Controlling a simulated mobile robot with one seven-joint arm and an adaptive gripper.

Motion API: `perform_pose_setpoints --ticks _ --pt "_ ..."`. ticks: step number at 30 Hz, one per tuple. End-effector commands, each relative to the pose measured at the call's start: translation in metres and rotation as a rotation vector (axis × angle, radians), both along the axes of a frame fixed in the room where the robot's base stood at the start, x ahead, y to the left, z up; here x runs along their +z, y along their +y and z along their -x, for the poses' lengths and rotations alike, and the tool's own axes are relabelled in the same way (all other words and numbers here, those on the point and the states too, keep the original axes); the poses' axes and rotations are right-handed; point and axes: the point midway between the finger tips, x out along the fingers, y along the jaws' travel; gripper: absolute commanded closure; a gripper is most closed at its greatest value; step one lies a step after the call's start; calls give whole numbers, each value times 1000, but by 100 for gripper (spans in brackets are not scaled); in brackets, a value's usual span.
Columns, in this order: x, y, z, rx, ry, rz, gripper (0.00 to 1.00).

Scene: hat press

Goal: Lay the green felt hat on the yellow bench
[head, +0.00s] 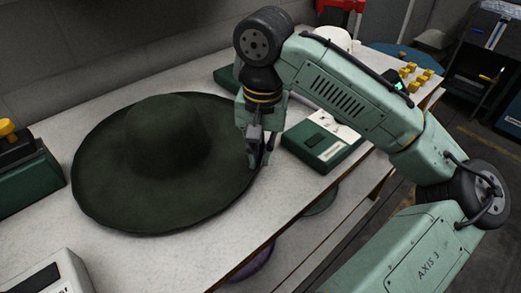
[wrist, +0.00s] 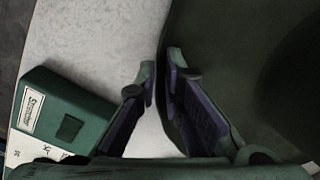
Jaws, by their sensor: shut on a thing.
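The green felt hat (head: 165,140) is very dark, with a wide round brim and a domed crown facing up. It is over the pale worktop (head: 215,265), and I cannot tell whether its whole brim touches the surface. My gripper (head: 258,160) is at the right edge of the brim, shut on it. In the wrist view the hat (wrist: 230,60) fills the right side, and its brim edge runs between the fingertips of my gripper (wrist: 160,85). No clearly yellow bench can be made out.
A green and white box (head: 318,143) stands just right of my gripper. A green device with a yellow knob (head: 22,160) is at the left, a white device (head: 45,275) at the front left. Several yellow knobs (head: 415,76) stand at the far right. A purple round thing (head: 250,265) lies below the worktop.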

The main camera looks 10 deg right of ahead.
Motion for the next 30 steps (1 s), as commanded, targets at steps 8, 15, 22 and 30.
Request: perform_pose_setpoints --ticks 8,15,22,30 --pt "0 0 0 0 0 0 83" --pt "0 0 0 0 0 0 68" --pt "0 0 0 0 0 1 68" --pt "24 0 0 1 -3 1 68"
